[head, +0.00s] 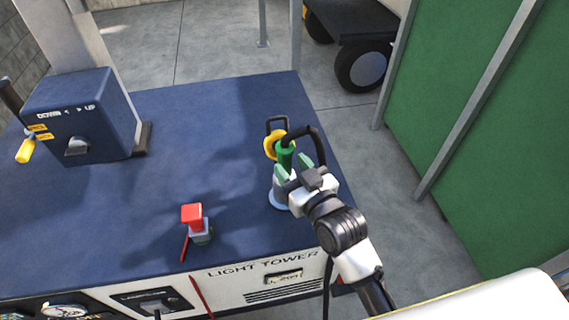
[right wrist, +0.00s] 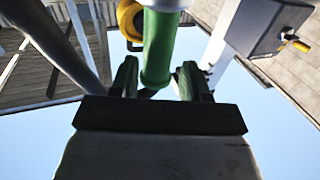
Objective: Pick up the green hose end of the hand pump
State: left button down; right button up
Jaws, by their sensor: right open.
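The green hose end (head: 286,157) stands near the right edge of the blue top, with a black hose (head: 308,131) curving from its upper end. In the right wrist view the green hose end (right wrist: 158,48) is an upright green cylinder between my finger pads. My right gripper (head: 294,168) is open around it; its fingers (right wrist: 158,78) stand on either side with a visible gap at least on the right. A yellow round part (head: 271,146) with a dark handle sits just behind the hose end. The white round base below is partly hidden by my gripper. My left gripper is not in view.
The blue light tower top (head: 150,195) carries a red-topped switch (head: 193,218) at the front and a dark blue winch box (head: 78,115) with a yellow-handled crank at left. Green container walls (head: 475,130) stand at right. The middle of the top is clear.

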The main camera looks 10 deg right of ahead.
jog(key=x, duration=0.1)
jog(key=p+x, duration=0.1)
jog(key=x, duration=0.1)
jog(key=p+x, duration=0.1)
jog(key=x, duration=0.1)
jog(key=shift+w+d+f, duration=0.1)
jog(key=shift+f, duration=0.25)
jog(key=shift+w+f, duration=0.1)
jog(key=shift+w, duration=0.1)
jog(key=shift+s, duration=0.1)
jog(key=shift+c, duration=0.4)
jog(key=c, duration=0.7)
